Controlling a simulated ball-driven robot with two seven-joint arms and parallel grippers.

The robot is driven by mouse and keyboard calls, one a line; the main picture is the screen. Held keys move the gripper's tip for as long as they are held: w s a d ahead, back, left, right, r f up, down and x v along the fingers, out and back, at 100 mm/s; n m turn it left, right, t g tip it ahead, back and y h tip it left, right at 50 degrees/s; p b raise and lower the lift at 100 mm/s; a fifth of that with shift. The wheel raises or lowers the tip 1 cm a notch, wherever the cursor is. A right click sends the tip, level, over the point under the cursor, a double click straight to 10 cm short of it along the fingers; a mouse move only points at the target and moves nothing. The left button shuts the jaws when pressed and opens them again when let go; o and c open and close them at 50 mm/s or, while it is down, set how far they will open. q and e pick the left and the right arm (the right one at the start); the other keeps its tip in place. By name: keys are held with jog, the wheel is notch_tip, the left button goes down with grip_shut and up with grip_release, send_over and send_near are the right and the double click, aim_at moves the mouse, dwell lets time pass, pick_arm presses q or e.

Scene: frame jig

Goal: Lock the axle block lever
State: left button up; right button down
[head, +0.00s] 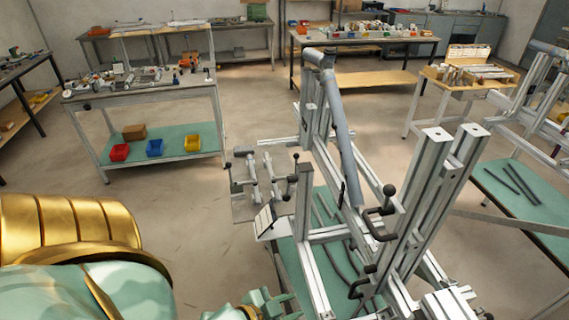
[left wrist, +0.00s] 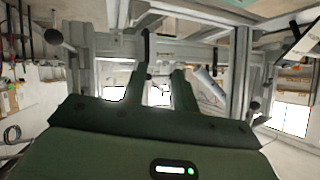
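The frame jig (head: 335,130) of aluminium profiles stands right of centre in the head view. Black-handled levers sit on it: one with a ball knob (head: 388,190) and a lower one (head: 362,283). I cannot tell which is the axle block lever. My left gripper (head: 279,303) is at the bottom edge, left of the jig's near uprights. In the left wrist view my left gripper (left wrist: 159,76) has its two fingers apart, with nothing held between them. A dark upright rod (left wrist: 146,45) shows beyond the fingertips. Dark round knobs (left wrist: 53,37) show at the sides. My right gripper is not in view.
The jig's table has a green top (head: 319,270) with dark rods on it. A second green bench (head: 535,200) stands at the right. A workbench (head: 150,92) with coloured bins on its lower shelf stands back left.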

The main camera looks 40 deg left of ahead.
pick_arm(q)
jog(key=shift+g, duration=0.4)
jog(key=shift+s+a+f, duration=0.1)
jog(key=shift+s+f, duration=0.15)
jog(key=shift+f, duration=0.5)
jog(key=shift+s+a+f, duration=0.1)
jog(key=shift+s+f, duration=0.15)
jog(key=shift+f, duration=0.5)
jog(key=shift+s+a+f, duration=0.1)
jog(key=shift+s+f, duration=0.15)
jog(key=shift+f, duration=0.5)
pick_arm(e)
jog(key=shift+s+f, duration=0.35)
pick_arm(q)
jog(key=shift+c, duration=0.3)
